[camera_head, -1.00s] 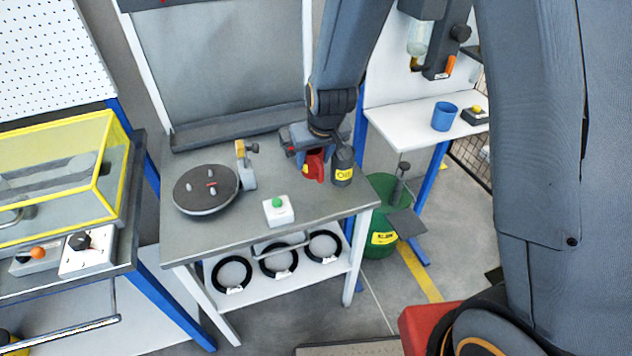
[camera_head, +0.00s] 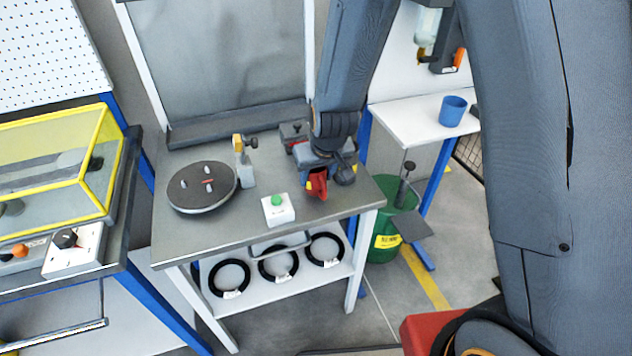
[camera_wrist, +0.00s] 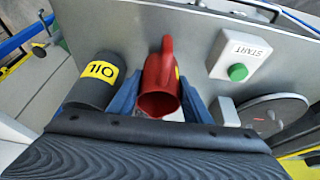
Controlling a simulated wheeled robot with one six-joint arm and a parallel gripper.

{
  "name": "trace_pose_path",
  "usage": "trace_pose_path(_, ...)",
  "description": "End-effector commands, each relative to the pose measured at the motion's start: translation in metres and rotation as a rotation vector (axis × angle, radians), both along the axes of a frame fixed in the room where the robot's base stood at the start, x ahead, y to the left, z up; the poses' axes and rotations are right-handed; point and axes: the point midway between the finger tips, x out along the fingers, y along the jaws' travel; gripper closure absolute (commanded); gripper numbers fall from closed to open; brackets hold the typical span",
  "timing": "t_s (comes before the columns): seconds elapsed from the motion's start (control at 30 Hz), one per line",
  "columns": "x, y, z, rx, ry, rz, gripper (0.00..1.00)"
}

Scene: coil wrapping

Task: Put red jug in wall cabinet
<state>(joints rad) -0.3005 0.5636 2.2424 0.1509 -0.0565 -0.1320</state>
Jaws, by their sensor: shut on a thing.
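The red jug (camera_head: 317,184) is above the right part of the grey workbench, in front of my wrist. In the wrist view the jug (camera_wrist: 160,88) stands between the two blue fingers of my gripper (camera_wrist: 160,100), with its open mouth toward the camera and its handle pointing away. My gripper (camera_head: 318,170) is shut on the jug. Whether the jug touches the bench top is hard to tell. The wall cabinet cannot be made out in these views.
A dark oil can (camera_wrist: 94,82) with a yellow label stands close beside the jug. The START button box (camera_head: 278,208) and a round turntable (camera_head: 202,187) are on the workbench (camera_head: 215,232). Black coils (camera_head: 278,262) lie on the shelf below. A blue cup (camera_head: 453,111) stands on the right table.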

Motion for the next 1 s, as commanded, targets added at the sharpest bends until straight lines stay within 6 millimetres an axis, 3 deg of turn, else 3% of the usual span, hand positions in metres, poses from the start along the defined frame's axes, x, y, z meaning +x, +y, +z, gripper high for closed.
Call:
trace_pose_path(0.1, 0.0002, 0.0003, -0.0130, 0.000, 0.000, 0.000, 0.85)
trace_pose_path(0.57, 0.0002, 0.0004, -0.0184, 0.001, -0.001, 0.000, 0.85)
trace_pose_path(0.6, -0.0001, 0.0004, -0.0176, 0.001, 0.000, 0.000, 0.49)
trace_pose_path(0.67, -0.0001, 0.0004, -0.0174, 0.001, 0.000, 0.000, 0.39)
trace_pose_path(1.0, 0.0000, 0.0004, -0.0157, 0.002, -0.001, -0.001, 0.37)
